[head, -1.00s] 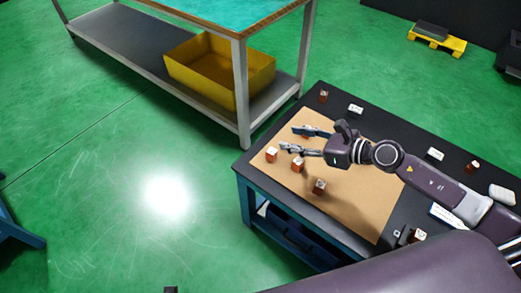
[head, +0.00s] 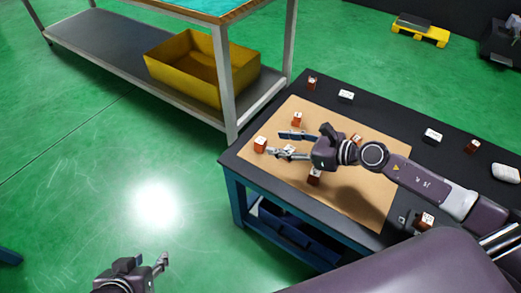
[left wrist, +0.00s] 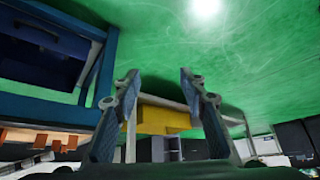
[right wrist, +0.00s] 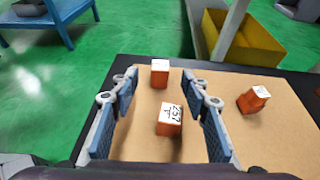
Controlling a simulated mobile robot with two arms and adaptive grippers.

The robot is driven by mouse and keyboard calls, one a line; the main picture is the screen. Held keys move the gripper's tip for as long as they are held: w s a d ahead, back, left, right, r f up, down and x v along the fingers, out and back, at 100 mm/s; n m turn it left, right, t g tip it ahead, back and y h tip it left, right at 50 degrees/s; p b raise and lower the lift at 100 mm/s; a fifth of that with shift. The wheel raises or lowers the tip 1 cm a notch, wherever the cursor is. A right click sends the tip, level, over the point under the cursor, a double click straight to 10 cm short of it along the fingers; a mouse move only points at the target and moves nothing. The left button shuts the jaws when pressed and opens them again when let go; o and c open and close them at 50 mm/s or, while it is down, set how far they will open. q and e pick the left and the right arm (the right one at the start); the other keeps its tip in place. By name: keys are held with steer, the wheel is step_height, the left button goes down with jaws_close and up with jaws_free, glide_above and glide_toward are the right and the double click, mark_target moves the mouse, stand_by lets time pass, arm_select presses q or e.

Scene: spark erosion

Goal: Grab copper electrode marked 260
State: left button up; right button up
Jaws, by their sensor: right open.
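My right gripper (head: 284,145) is open over the brown mat (head: 375,200) on the dark table. In the right wrist view, a copper electrode (right wrist: 169,121) with a white top lies ahead between the open fingers, apart from them. Its rotated label seems to read 257. Another copper electrode (right wrist: 160,72) stands beyond it, and a tilted one (right wrist: 253,99) is at right; their labels are too small to read. No label I can read shows 260. In the head view, another electrode (head: 314,177) is partly hidden by my right gripper. My left gripper (left wrist: 160,88) is open and empty, away from the table.
More small blocks (head: 312,82) and white labels (head: 433,135) lie around the black table rim (head: 240,165). A workbench with a yellow bin (head: 200,68) on its lower shelf stands behind.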

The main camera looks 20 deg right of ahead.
mark_target(263, 141)
steer(key=shift+f, duration=0.15)
steer(key=shift+w+a, duration=0.15)
steer(key=shift+w, duration=0.1)
steer(key=shift+x, duration=1.25)
steer(key=x, duration=0.4)
steer(key=shift+w+a+f+b, duration=0.25)
steer(key=shift+f+b, duration=0.05)
steer(key=shift+b, duration=0.1)
arm_select(q)
steer(key=w+r+t, duration=0.1)
steer(key=w, duration=0.1)
steer(key=w+d+r+t, duration=0.1)
steer(key=r, duration=0.1)
steer(key=shift+w+d+r+h, duration=0.15)
steer(key=shift+w+h, duration=0.15)
steer(key=shift+w, duration=0.05)
arm_select(e)
steer(key=shift+c, duration=0.4)
steer(key=shift+r, duration=0.1)
jaws_close()
